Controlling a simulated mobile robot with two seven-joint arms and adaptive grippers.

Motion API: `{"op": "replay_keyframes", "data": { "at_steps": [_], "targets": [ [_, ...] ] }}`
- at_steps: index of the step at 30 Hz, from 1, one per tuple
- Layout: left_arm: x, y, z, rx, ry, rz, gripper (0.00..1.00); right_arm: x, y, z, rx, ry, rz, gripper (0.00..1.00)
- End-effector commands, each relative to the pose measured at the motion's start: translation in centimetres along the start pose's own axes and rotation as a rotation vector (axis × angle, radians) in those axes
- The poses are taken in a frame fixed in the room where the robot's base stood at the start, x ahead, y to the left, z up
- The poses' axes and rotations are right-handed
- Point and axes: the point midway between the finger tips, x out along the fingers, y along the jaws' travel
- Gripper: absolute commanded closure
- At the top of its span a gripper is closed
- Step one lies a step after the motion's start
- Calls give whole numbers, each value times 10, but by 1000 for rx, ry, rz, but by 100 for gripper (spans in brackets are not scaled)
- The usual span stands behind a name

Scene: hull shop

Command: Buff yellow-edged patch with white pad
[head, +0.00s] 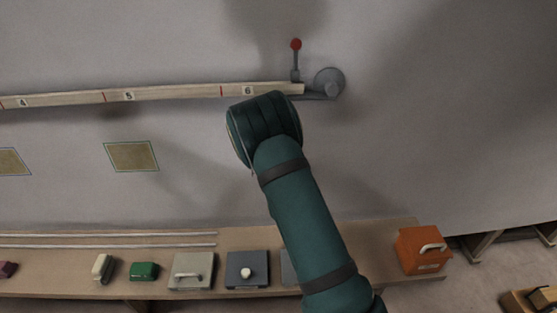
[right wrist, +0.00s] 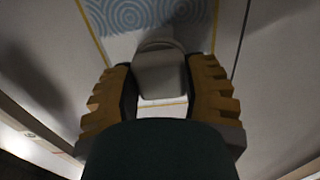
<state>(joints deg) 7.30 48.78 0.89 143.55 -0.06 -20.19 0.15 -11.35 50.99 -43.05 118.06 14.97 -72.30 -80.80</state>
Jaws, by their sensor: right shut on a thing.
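My right gripper (right wrist: 162,85) is shut on a pale grey-white block (right wrist: 161,65), seen between its two ribbed fingers in the right wrist view. This looks like the white pad's grip; its working face is hidden, so contact with the wall is unclear. Beyond it is the yellow-edged patch (right wrist: 200,38), with yellow lines on its left and right. Blue-grey swirls cover its far part, and a paler area lies nearer the gripper. In the head view my right arm covers this patch, the gripper and the pad. My left gripper is not in view.
A numbered rail (head: 170,93) crosses the wall, ending near a red-knobbed lever (head: 296,60). Two tan patches (head: 131,156) lie left of my arm. The bench (head: 390,240) below holds a cream block (head: 102,267), a green block (head: 144,271), lidded boxes (head: 192,271) and an orange toolbox (head: 422,252).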

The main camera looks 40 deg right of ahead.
Motion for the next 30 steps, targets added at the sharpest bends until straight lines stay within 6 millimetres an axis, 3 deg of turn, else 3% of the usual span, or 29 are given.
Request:
{"op": "replay_keyframes", "data": {
  "at_steps": [8, 20, 30],
  "targets": [
    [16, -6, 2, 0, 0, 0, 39, 0, -20, 0, -1, 0, 0, 84],
    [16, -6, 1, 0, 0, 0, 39, 1, -36, 0, -1, 0, 0, 84],
    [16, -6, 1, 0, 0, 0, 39, 1, -62, 0, -2, 0, -1, 84]
  ]
}}
